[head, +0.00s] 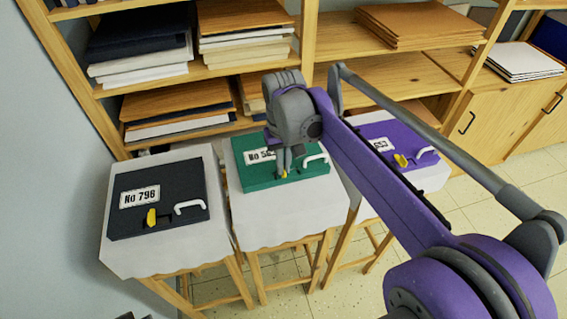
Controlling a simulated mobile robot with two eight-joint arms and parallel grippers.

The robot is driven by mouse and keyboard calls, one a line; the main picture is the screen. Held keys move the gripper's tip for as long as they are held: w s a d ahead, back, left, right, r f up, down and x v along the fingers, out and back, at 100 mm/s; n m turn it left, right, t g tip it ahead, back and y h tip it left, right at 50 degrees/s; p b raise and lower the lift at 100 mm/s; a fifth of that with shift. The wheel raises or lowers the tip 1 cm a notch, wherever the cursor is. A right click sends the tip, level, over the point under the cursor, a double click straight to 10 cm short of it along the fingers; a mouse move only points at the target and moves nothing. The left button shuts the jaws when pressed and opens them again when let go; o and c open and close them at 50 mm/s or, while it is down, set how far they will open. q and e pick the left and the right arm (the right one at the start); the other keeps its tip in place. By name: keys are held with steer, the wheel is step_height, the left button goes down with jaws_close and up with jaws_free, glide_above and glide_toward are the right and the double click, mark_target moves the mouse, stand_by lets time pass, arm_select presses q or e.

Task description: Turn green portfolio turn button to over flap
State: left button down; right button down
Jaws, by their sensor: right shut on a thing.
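The green portfolio (310,181) lies on the middle cloth-covered stand, with a white number label (260,156) and a white handle (317,159). Its small yellow turn button (284,174) shows at my right gripper's fingertips. My right gripper (284,168) points down over the green portfolio, shut on the turn button. The gripper and arm hide part of the label and most of the button, so I cannot tell the button's angle. My left gripper is not clearly visible.
A black portfolio (180,184) with a yellow button (151,217) lies on the left stand. A purple portfolio (380,131) with a yellow button (401,160) lies on the right stand, partly behind my arm. Wooden shelves (375,74) with stacked boards stand close behind.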

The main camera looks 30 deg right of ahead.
stand_by(0.5)
steer(key=c, duration=1)
jaws_free()
step_height(320, 180, up, 11)
steer(key=shift+p, duration=0.45)
steer(key=shift+s+f, duration=0.1)
steer(key=shift+f, duration=0.1)
